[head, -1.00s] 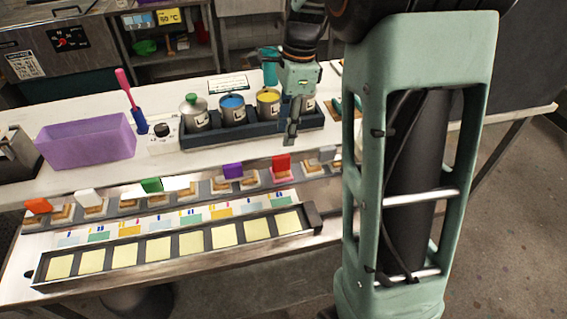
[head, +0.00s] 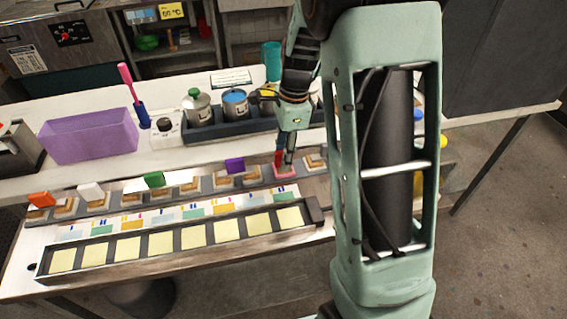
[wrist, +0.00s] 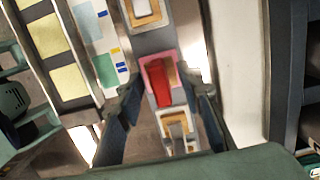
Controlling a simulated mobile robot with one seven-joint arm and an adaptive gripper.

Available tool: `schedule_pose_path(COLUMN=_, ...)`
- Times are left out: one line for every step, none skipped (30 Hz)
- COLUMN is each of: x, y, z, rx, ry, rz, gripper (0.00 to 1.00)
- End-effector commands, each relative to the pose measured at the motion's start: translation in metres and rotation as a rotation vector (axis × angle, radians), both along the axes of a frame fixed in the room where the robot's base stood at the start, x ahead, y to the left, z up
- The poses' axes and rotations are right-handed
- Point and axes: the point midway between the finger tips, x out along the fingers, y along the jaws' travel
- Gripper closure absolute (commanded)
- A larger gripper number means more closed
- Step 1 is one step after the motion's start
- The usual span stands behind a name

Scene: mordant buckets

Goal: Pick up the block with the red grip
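The block with the red grip (head: 278,158) stands in the row of blocks, toward its right end, on a pink-edged base. In the wrist view its red grip (wrist: 160,84) is upright near the middle of the picture. My gripper (head: 288,160) is lowered at this block and partly covers it in the head view. In the wrist view my gripper (wrist: 165,100) is open, one finger to each side of the block, with gaps between the fingers and the grip.
Neighbouring blocks have purple (head: 234,165), green (head: 154,179), white (head: 90,191) and orange (head: 41,199) grips. A tray of yellow squares (head: 318,212) lies in front. Behind are a dark rack with cans (head: 205,133) and a purple bin (head: 92,137).

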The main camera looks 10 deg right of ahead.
Motion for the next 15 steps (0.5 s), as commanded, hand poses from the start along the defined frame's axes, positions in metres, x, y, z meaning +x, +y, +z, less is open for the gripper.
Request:
schedule_pose_path(x=0.0001, y=0.0000, z=0.0002, rx=0.000, ry=0.000, rz=0.000, gripper=0.67)
schedule_pose_path(x=0.0001, y=0.0000, z=0.0003, rx=0.000, ry=0.000, rz=0.000, gripper=0.70)
schedule_pose_path(x=0.0001, y=0.0000, z=0.0003, rx=0.000, ry=0.000, rz=0.000, gripper=0.74)
schedule_pose_path(x=0.0001, y=0.0000, z=0.0003, rx=0.000, ry=0.000, rz=0.000, gripper=0.78)
schedule_pose_path(x=0.0001, y=0.0000, z=0.0004, rx=0.000, ry=0.000, rz=0.000, gripper=0.81)
schedule_pose_path(x=0.0002, y=0.0000, z=0.0004, rx=0.000, ry=0.000, rz=0.000, gripper=0.85)
schedule_pose_path(x=0.0002, y=0.0000, z=0.0004, rx=0.000, ry=0.000, rz=0.000, gripper=0.89)
schedule_pose_path(x=0.0002, y=0.0000, z=0.0005, rx=0.000, ry=0.000, rz=0.000, gripper=0.92)
schedule_pose_path(x=0.0002, y=-0.0001, z=0.0005, rx=0.000, ry=0.000, rz=0.000, gripper=0.96)
schedule_pose_path(x=0.0002, y=-0.0001, z=0.0005, rx=0.000, ry=0.000, rz=0.000, gripper=1.00)
schedule_pose_path(x=0.0002, y=-0.0001, z=0.0005, rx=0.000, ry=0.000, rz=0.000, gripper=1.00)
schedule_pose_path(x=0.0002, y=0.0000, z=0.0006, rx=0.000, ry=-0.001, rz=0.000, gripper=1.00)
schedule_pose_path(x=0.0002, y=0.0000, z=0.0006, rx=0.000, ry=-0.001, rz=0.000, gripper=1.00)
schedule_pose_path(x=0.0002, y=0.0000, z=0.0006, rx=0.000, ry=-0.001, rz=0.000, gripper=1.00)
schedule_pose_path(x=0.0002, y=0.0000, z=0.0006, rx=0.000, ry=-0.001, rz=0.000, gripper=1.00)
